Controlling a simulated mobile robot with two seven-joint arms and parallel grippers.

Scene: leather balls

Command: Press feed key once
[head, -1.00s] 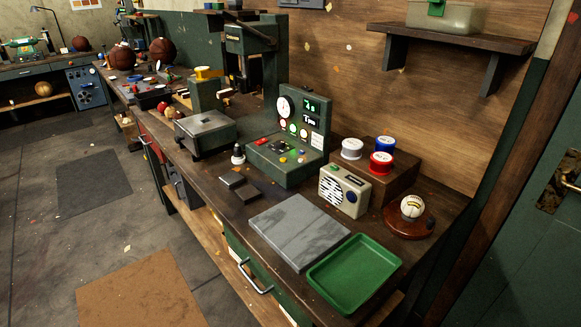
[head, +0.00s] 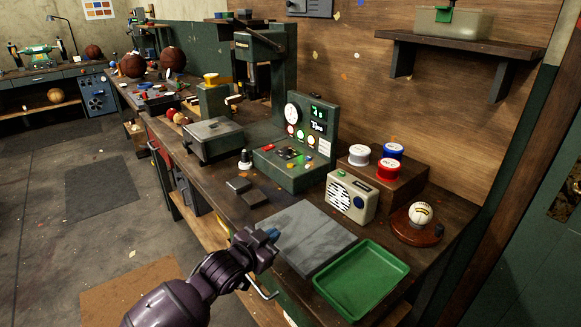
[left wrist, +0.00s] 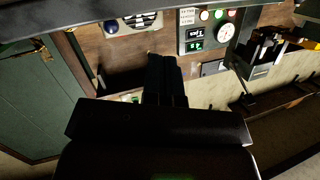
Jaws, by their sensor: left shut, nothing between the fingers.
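A green control machine (head: 300,160) stands on the bench against the wooden wall. Its upright panel has a round dial, a green display and coloured lamps. Its lower deck carries a red key, a dark pad and small coloured buttons (head: 290,153); which one is the feed key I cannot tell. The panel also shows upside down in the left wrist view (left wrist: 207,32). My left gripper (head: 272,236) is shut and empty over the left edge of the grey slab, in front of the machine and apart from it. In the left wrist view its dark fingers (left wrist: 165,80) are together. My right gripper is not in view.
A grey slab (head: 315,235), a green tray (head: 360,280) and a cream radio (head: 350,196) lie in front and to the right. A ball on a round stand (head: 420,214) is at the right. Dark blocks (head: 247,192) and a grey lidded box (head: 213,138) are left.

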